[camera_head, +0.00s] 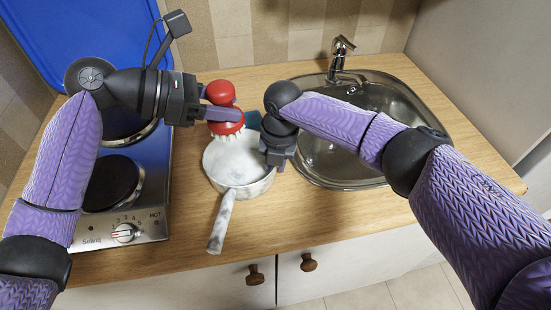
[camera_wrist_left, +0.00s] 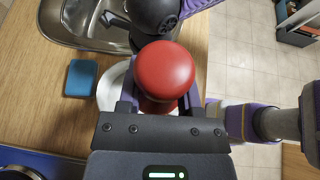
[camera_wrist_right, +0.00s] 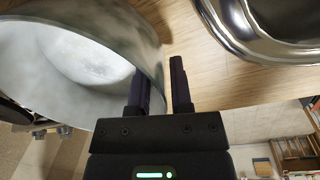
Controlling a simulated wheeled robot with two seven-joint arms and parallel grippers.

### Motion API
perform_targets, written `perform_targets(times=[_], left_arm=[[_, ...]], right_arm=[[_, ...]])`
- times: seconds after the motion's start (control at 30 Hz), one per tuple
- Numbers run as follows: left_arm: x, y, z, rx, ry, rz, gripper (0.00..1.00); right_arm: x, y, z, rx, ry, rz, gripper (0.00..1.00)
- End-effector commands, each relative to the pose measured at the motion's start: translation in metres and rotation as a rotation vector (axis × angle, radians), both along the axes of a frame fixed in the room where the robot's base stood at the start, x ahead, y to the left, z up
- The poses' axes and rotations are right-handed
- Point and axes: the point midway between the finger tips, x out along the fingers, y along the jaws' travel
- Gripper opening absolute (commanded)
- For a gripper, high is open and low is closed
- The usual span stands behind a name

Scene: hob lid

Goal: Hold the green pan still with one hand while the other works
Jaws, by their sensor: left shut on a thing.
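The pan (camera_head: 241,170) is marbled whitish-grey, not green, and stands on the wooden counter with its handle (camera_head: 221,222) towards me. A red-knobbed brush with pale bristles (camera_head: 228,127) is in my left gripper (camera_head: 222,103), which is shut on it above the pan's far side. Its round red knob (camera_wrist_left: 165,70) fills the middle of the left wrist view. My right gripper (camera_head: 274,165) is at the pan's right rim, pointing down. In the right wrist view its fingers (camera_wrist_right: 162,85) stand apart beside the pan wall (camera_wrist_right: 150,65); I cannot tell whether they touch it.
A steel sink (camera_head: 340,165) with a tap (camera_head: 341,48) lies to the right. A blue sponge (camera_head: 252,119) lies behind the pan. A two-plate hob (camera_head: 155,185) with a raised blue lid (camera_head: 85,35) is at the left. The counter in front is clear.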

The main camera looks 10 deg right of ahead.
Motion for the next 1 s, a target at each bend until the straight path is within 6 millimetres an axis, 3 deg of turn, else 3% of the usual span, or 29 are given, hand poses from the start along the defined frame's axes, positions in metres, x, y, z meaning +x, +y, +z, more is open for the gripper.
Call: perform_targets(times=[0.03, 0.1, 1.0], left_arm=[[0.0000, 0.0000, 0.0001, 0.000, 0.000, 0.000, 0.00], [0.0000, 0.0000, 0.0001, 0.000, 0.000, 0.000, 0.00], [0.0000, 0.0000, 0.0001, 0.000, 0.000, 0.000, 0.00]], right_arm=[[0.0001, -0.0001, 0.0001, 0.000, 0.000, 0.000, 0.14], [0.0001, -0.0001, 0.0002, 0.000, 0.000, 0.000, 0.00], [0.0001, -0.0003, 0.0005, 0.000, 0.000, -0.001, 0.00]])
